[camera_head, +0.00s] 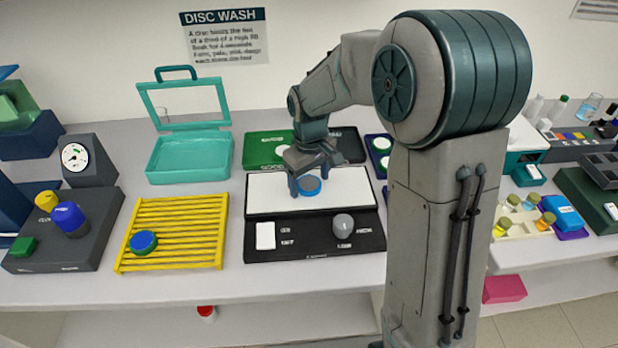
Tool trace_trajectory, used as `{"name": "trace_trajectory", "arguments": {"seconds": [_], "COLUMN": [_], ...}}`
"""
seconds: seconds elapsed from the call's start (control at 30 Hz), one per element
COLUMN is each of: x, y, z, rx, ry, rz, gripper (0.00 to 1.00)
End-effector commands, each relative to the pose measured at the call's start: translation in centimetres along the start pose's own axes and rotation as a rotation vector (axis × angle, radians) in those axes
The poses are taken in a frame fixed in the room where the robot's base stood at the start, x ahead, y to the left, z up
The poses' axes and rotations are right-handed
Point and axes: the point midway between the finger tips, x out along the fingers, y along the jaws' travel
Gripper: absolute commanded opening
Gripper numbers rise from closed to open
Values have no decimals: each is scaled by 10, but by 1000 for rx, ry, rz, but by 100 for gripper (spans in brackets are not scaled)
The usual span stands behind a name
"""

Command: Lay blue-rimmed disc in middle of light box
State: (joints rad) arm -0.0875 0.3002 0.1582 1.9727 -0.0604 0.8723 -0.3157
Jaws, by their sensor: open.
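The blue-rimmed disc (309,187), with a grey centre, is at the white panel of the light box (350,190), close to the panel's middle. It appears to lie flat on the panel. My gripper (308,181) is directly over the disc, pointing down, with its fingers at either side of it. The fingers are open. My gripper hides the far part of the disc, and I cannot tell whether a finger touches its rim.
A yellow slatted rack (190,215) at left holds a blue and green round piece (143,242). A teal open case (190,155) stands behind it. Green and dark trays with white discs lie behind the light box. A grey knob (343,225) rises from its front.

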Motion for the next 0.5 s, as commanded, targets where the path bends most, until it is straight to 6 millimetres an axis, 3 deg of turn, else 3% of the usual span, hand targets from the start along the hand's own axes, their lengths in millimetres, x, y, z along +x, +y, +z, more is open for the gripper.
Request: {"name": "trace_trajectory", "arguments": {"seconds": [0.17,0.5], "x": [-18,-90], "y": [1,0], "z": [-1,-1], "rx": [0,1], "ry": [5,4], "rz": [2,2], "gripper": [74,74]}}
